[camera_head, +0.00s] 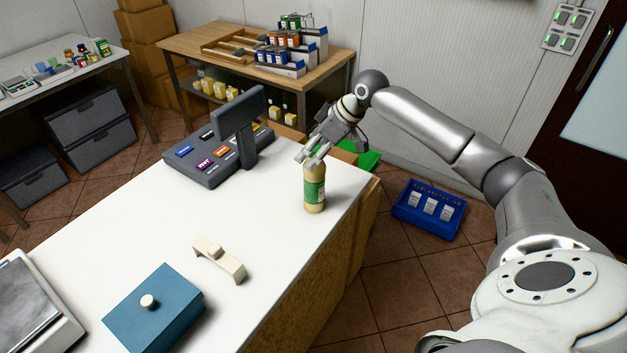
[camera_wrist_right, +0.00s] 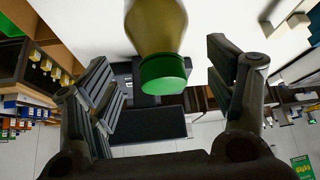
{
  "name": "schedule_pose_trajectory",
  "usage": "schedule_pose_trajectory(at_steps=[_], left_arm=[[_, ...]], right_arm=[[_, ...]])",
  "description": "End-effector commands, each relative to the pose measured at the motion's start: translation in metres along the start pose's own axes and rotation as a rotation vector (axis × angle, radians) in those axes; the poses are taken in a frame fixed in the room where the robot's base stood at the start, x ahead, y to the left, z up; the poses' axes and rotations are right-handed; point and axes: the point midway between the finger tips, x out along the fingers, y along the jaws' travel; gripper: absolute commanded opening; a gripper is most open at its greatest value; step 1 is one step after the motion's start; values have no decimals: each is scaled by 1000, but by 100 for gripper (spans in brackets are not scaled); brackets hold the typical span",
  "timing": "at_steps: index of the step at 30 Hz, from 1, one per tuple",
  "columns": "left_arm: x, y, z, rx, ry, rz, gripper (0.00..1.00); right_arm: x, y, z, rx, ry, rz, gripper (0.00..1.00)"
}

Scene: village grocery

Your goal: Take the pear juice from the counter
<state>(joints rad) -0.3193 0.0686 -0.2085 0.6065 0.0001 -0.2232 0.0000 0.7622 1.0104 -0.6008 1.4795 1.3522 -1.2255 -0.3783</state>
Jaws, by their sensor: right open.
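The pear juice bottle (camera_head: 314,190) stands upright on the white counter (camera_head: 262,212), near its right edge. It has a pale yellow body and a green label. My right gripper (camera_head: 313,156) is at the top of the bottle, with its fingers open. In the right wrist view the bottle's green cap (camera_wrist_right: 165,75) shows between the two open fingers (camera_wrist_right: 168,95), with a gap on both sides. The left gripper is not in view.
A dark cash register (camera_head: 220,150) stands behind and left of the bottle. A cream holder (camera_head: 219,259), a blue box (camera_head: 153,308) and a scale (camera_head: 35,305) are nearer the front. A blue crate (camera_head: 429,210) sits on the floor at right.

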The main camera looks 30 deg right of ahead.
Motion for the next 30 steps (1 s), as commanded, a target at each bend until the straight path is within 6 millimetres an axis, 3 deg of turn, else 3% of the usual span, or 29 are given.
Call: schedule_pose_trajectory(at_steps=[3, 7, 16, 30], left_arm=[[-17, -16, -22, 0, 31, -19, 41], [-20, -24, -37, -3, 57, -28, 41], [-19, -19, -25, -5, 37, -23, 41], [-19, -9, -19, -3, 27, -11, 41]], right_arm=[[15, -6, 2, 1, -3, -4, 76], [32, -4, 2, 2, -1, -1, 76], [38, -4, 3, 0, 0, 1, 75], [38, -4, 3, 0, 0, 1, 15]])
